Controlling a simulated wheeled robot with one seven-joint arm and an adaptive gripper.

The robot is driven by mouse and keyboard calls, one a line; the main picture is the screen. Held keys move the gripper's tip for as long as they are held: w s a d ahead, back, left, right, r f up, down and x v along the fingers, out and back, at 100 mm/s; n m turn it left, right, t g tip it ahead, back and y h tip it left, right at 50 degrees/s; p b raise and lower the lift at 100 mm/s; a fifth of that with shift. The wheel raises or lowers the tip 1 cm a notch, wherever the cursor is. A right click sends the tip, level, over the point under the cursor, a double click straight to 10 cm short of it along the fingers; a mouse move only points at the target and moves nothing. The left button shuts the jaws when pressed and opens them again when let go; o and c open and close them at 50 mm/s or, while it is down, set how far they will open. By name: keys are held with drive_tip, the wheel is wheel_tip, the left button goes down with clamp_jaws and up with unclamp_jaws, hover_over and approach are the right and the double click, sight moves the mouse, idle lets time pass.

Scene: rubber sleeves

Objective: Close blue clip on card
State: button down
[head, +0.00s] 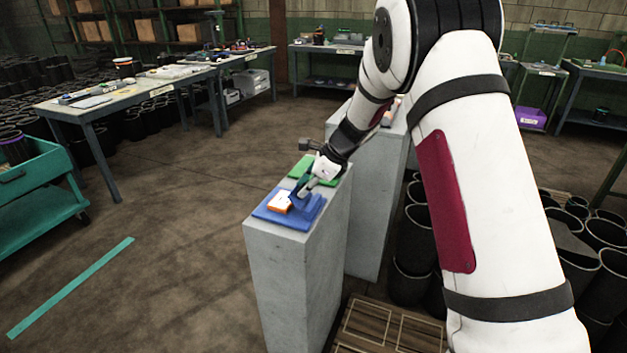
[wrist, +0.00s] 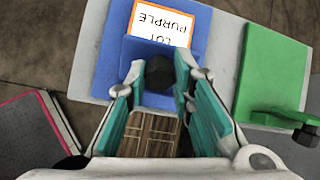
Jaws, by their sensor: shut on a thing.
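The blue clip (head: 272,216) sits on top of the near grey pedestal; its base also shows in the wrist view (wrist: 108,55). An orange-edged white card (head: 280,203) lies on it, reading "LOT PURPLE" upside down in the wrist view (wrist: 158,22). The clip's blue flap (wrist: 135,48) hides the card's near edge; I cannot tell whether it presses on the card. My gripper (head: 306,187) is over the clip's near side. Its teal fingers (wrist: 160,78) are shut on the clip's dark knob (wrist: 160,70), one on each side.
A green clip (wrist: 272,70) with a dark knob (wrist: 306,136) lies right of the blue one on the same pedestal (head: 290,280). A second pedestal (head: 372,215) stands behind. Black sleeves (head: 413,240) crowd the right.

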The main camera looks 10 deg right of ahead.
sight(294, 189)
drive_tip(key=shift+w+a+g+h, duration=0.35)
drive_tip(key=shift+a+g+h, duration=0.25)
drive_tip(key=shift+h, duration=0.1)
drive_tip(key=shift+w+a+f+g+h+b, duration=0.25)
drive_tip(key=shift+g+h+b, duration=0.15)
drive_tip(key=shift+h, duration=0.15)
drive_tip(key=shift+w+a+f+g+h+b, duration=0.1)
drive_tip(key=shift+w+f+g+h+b, duration=0.1)
drive_tip(key=shift+g+h+b, duration=0.25)
drive_tip(key=shift+w+a+f+g+h+b, duration=0.2)
drive_tip(key=shift+g+h+b, duration=0.1)
drive_tip(key=shift+h+b, duration=0.25)
drive_tip(key=shift+w+a+f+g+h+b, duration=0.15)
drive_tip(key=shift+g+h+b, duration=0.1)
drive_tip(key=shift+h+b, duration=0.25)
drive_tip(key=shift+a+f+g+h+b, duration=0.2)
drive_tip(key=shift+g+h+b, duration=0.4)
drive_tip(key=shift+b, duration=0.4)
drive_tip(key=shift+s, duration=0.1)
drive_tip(key=c, duration=1.4)
unclamp_jaws()
